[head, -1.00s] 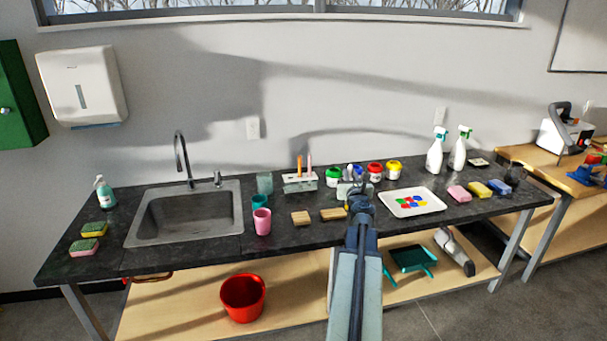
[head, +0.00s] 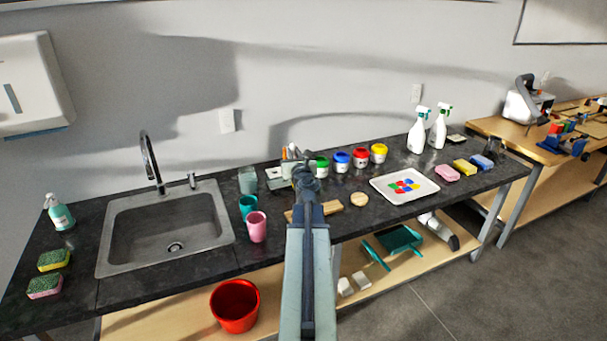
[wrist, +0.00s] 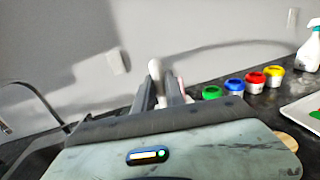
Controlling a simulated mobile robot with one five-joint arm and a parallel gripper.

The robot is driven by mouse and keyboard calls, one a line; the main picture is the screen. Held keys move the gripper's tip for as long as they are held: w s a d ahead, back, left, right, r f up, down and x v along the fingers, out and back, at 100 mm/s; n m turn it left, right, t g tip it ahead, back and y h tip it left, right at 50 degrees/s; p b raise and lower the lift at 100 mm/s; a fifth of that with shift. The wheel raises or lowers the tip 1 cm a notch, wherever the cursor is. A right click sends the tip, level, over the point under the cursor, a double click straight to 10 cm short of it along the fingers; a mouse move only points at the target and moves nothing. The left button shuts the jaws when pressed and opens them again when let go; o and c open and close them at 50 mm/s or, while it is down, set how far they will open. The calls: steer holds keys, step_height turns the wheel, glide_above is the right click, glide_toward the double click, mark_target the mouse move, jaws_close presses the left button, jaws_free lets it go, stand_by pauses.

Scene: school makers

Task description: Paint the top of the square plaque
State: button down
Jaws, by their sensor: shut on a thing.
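My gripper (head: 308,178) is held above the dark counter near the brush holder. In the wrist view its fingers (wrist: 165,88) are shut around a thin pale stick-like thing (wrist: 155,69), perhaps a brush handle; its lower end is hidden. A flat squarish wooden piece (head: 331,207) lies on the counter just right of my arm, and another wooden piece (head: 293,214) is mostly hidden behind it. A round wooden piece (head: 360,199) lies farther right. The white paint tray (head: 425,182) holds red, blue, green and yellow paint.
Green (head: 320,166), blue (head: 342,161), red (head: 361,158) and yellow (head: 379,153) pots stand behind the wooden pieces. Teal (head: 248,206) and pink (head: 257,227) cups stand left of my arm, beside the sink (head: 165,227). Spray bottles (head: 418,132) stand at the back right.

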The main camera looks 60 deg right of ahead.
steer(key=shift+s+f+b, duration=1.9)
steer(key=shift+f+b, duration=4.5)
steer(key=shift+f, duration=0.45)
steer(key=shift+w, duration=3.2)
step_height(320, 180, up, 7)
steer(key=p, duration=0.7)
steer(key=shift+a, duration=0.25)
